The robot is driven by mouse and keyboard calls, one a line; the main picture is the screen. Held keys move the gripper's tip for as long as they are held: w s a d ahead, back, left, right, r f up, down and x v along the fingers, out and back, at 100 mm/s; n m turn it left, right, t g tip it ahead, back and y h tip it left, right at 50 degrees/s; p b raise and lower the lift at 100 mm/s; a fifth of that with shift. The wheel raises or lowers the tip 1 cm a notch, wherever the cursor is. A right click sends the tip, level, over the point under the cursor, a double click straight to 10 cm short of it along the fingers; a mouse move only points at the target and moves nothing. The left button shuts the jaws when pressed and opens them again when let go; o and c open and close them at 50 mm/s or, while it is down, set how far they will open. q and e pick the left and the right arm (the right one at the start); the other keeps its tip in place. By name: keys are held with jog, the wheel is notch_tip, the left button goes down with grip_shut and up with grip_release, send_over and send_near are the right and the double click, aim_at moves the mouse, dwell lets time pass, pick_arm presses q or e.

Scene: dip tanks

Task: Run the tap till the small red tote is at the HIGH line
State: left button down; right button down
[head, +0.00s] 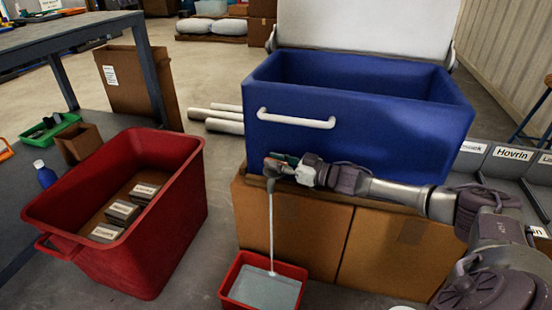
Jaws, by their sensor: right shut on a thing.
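The small red tote (230,274) stands on the floor at the bottom of the head view, its near edge close to the frame's border. Pale grey liquid (265,291) covers its bottom; I cannot make out a HIGH line or the level against one. A thin pale stream (271,225) runs down into it from the tap (270,172) low on the front of the blue tank (345,137). My right gripper (283,164) is at the tap and shut on it, hiding part of it. My left gripper is out of view.
The blue tank, with its pale lid raised, sits on cardboard boxes (290,225). A large red tote (150,240) with several labelled blocks stands at left. Grey labelled bins (500,165) are at right. Bare floor (205,265) lies between the totes.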

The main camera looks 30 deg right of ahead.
dwell(0.7)
jog(key=c, duration=1.3)
grip_release()
jog(key=v, duration=1.2)
jog(key=shift+w+d, duration=0.1)
jog(key=shift+d, duration=0.05)
